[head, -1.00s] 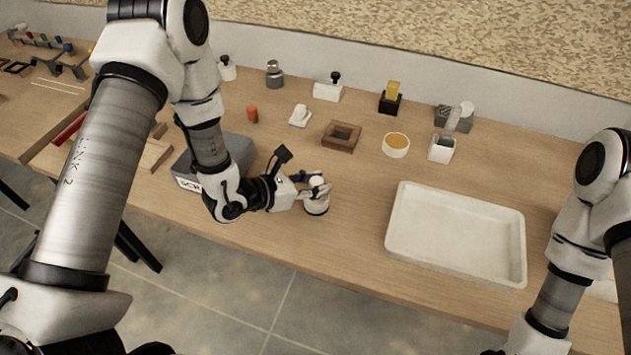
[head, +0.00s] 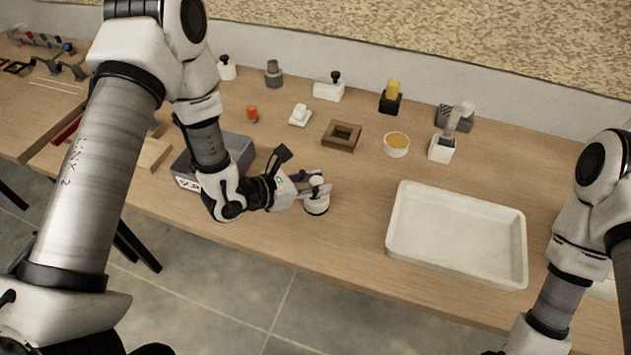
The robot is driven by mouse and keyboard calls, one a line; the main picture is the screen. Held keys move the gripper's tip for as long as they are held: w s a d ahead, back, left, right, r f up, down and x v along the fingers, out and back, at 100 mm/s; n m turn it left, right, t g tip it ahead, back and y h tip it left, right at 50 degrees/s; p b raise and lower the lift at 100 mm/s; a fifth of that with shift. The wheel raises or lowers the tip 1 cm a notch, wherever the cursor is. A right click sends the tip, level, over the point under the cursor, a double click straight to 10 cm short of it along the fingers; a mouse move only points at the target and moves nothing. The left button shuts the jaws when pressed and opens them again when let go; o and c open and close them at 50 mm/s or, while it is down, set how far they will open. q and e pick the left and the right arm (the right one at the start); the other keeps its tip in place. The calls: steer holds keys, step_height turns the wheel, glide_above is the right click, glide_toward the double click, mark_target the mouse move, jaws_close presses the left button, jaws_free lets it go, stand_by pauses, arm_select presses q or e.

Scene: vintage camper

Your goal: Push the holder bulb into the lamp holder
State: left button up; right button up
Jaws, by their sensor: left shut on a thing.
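The lamp holder is a small round white base (head: 317,207) standing on the table near its front edge, left of the white tray. My left gripper (head: 316,186) is right over it, shut on a small pale thing that looks like the holder bulb (head: 317,181). The bulb shows between the fingers, above the holder. The fingers hide the join, so I cannot tell whether the bulb is seated or how deep. My right arm comes in at the right edge; its gripper is out of view.
A white tray (head: 456,268) lies to the right. A grey box (head: 238,147) stands behind my left forearm. A brown square frame (head: 342,135), a round cup (head: 396,145) and a white block with a bulb-like piece (head: 441,149) stand farther back. The table between holder and tray is clear.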

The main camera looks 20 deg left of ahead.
stand_by(0.4)
arm_select(q)
steer(key=shift+b, duration=0.5)
stand_by(0.3)
steer(key=shift+f+b, duration=0.65)
steer(key=o, duration=1)
steer(key=shift+c, duration=0.2)
steer(key=shift+a+r, duration=0.1)
steer(key=v, duration=1.2)
